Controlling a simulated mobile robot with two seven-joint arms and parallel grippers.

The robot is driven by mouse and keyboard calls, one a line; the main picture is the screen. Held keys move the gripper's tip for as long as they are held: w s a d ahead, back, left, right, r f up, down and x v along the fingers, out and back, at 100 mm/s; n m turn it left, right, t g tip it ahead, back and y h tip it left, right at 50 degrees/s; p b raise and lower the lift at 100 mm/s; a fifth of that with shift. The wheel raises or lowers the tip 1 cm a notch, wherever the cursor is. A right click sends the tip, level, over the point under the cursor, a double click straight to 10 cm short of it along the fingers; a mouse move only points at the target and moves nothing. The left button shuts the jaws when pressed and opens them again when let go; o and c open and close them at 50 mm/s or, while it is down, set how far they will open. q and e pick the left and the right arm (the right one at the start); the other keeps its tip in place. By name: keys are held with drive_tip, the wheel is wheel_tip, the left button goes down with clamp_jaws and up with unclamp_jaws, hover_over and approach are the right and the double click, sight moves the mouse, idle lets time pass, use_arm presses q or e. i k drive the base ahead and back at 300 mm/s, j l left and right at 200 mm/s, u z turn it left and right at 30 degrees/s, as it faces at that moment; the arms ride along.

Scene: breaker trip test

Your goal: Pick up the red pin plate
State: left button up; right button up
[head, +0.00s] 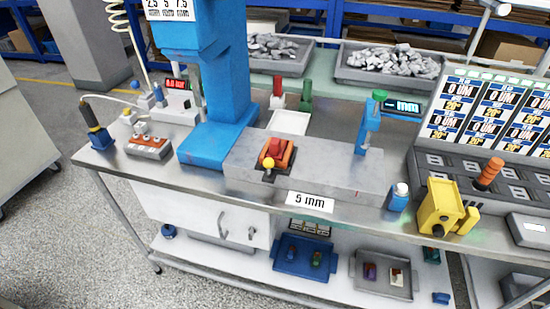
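I cannot tell for certain which item is the red pin plate. A small upright red piece (278,93) stands behind the grey block, at the back edge of a white tray (290,122). A similar green piece (305,94) stands just right of it. Another red part (276,147) sits in an orange holder (288,157) on top of the grey block (335,172), with a yellow ball (268,163) at its front. Neither of my grippers is in the head view.
A blue press column (222,80) stands left of the block. A blue gauge stand (368,128) rises at the block's right end. A yellow device (441,207) and blue bottle (399,197) stand at the right front. Grey bins of metal parts (345,75) line the back.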

sight(277, 150)
drive_tip(key=i+z, duration=0.25)
drive_tip(key=z, duration=0.25)
drive_tip(key=i+z, duration=0.3)
drive_tip(key=z, duration=0.15)
